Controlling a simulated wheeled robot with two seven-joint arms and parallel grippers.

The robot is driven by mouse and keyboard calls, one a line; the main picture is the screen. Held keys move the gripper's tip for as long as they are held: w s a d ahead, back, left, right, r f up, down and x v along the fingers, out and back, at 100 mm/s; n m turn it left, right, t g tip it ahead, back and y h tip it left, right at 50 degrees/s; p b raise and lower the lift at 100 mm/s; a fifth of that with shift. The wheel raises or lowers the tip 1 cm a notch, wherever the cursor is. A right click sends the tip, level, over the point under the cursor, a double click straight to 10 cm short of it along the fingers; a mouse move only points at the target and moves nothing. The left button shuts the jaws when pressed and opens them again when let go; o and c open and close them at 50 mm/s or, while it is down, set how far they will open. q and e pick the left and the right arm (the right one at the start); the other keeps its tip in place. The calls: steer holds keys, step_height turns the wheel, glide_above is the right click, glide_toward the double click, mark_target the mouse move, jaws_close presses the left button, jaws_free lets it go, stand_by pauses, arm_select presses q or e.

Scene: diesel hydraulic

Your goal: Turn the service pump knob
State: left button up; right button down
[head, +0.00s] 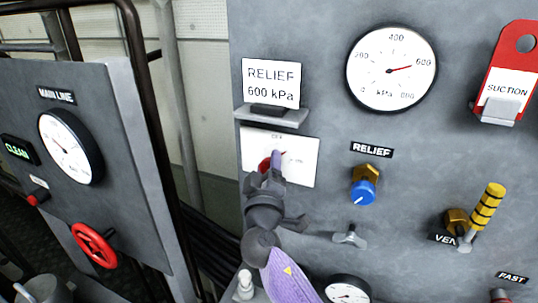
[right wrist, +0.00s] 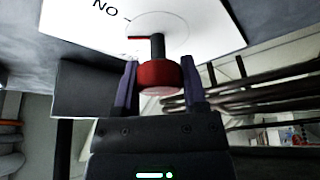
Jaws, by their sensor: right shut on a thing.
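The red knob (head: 265,163) stands out on a dark shaft from a white plate (head: 303,158) on the grey panel, below the RELIEF 600 kPa card. No service pump wording is readable on it. In the right wrist view the red knob (right wrist: 160,75) sits between the two fingers of my right gripper (right wrist: 160,88). My right gripper (head: 272,168) is shut on the knob and hides much of it in the head view. A red mark and part of the lettering show on the plate in the wrist view. My left gripper is not in view.
A small ledge (head: 270,117) holds the RELIEF card (head: 271,83) just above the plate. A blue relief knob (head: 363,191), a pressure gauge (head: 391,68) and a yellow-black lever (head: 486,207) are to the right. A red handwheel (head: 93,245) is on the left cabinet.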

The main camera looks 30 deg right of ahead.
steer(key=n+g+y+p, duration=0.1)
steer(key=n+p, duration=0.3)
steer(key=n+y+p, duration=0.1)
steer(key=n+p, duration=0.3)
steer(key=p, duration=0.1)
steer(key=shift+r+g+y, duration=0.2)
steer(key=shift+g+y, duration=0.1)
steer(key=shift+g, duration=0.1)
steer(key=shift+f+n+g+p, duration=0.25)
steer(key=shift+n+g+p, duration=0.25)
steer(key=shift+n+p, duration=0.75)
steer(key=shift+f, duration=0.1)
steer(key=shift+c, duration=0.7)
jaws_free()
steer(key=v, duration=1)
